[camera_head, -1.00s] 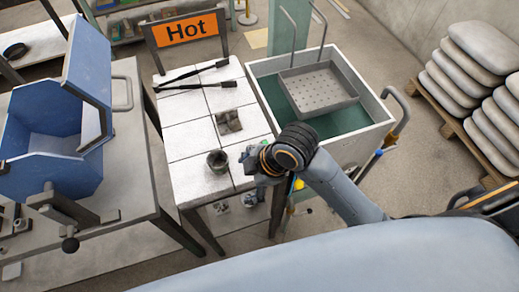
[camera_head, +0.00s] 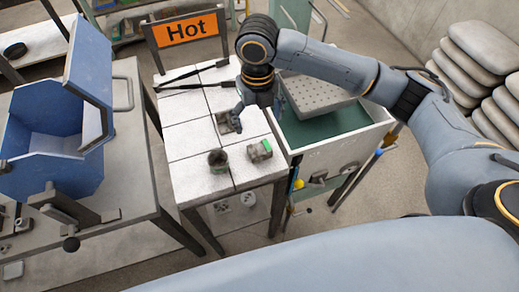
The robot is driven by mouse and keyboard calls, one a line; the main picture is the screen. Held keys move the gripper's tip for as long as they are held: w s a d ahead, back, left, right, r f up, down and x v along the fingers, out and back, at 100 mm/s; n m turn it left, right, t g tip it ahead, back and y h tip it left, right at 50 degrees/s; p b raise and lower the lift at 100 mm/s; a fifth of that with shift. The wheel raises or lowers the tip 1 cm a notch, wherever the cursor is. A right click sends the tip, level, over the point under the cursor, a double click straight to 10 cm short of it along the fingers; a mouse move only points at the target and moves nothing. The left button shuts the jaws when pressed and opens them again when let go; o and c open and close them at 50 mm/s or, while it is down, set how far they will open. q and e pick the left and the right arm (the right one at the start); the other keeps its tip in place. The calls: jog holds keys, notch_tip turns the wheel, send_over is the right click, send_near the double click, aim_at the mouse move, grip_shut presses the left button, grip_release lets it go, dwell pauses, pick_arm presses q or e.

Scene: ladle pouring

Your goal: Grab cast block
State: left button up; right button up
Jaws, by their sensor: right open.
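A small grey-brown square block (camera_head: 226,123) sits on the white-tiled table in the head view, below the "Hot" sign. My right gripper (camera_head: 250,112) is open, pointing down just right of it; one finger overlaps the block's right edge in the picture. I cannot tell whether they touch. A second small grey block with a green patch (camera_head: 260,152) stands nearer the front edge, beside a dark round cup (camera_head: 218,160). Which block is the cast one is not clear. My left gripper is not in view.
Two dark long-handled tools (camera_head: 190,77) lie at the back of the tiled table (camera_head: 190,143). An orange "Hot" sign (camera_head: 187,28) stands behind. A tank with green liquid (camera_head: 330,125) and a perforated tray (camera_head: 318,92) is right. A blue bin (camera_head: 55,130) is left.

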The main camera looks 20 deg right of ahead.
send_over(258, 145)
jog(key=f, duration=0.6)
jog(key=shift+s+f+p, duration=0.2)
jog(key=shift+s+p, duration=0.05)
jog(key=shift+p, duration=0.1)
notch_tip(258, 145, down, 4)
jog(key=shift+w+f+p, duration=0.1)
jog(key=shift+w+p, duration=0.05)
jog(key=shift+p, duration=0.65)
jog(key=shift+f, duration=0.6)
jog(key=c, duration=1.3)
jog(key=shift+r, duration=0.1)
jog(key=shift+c, duration=0.7)
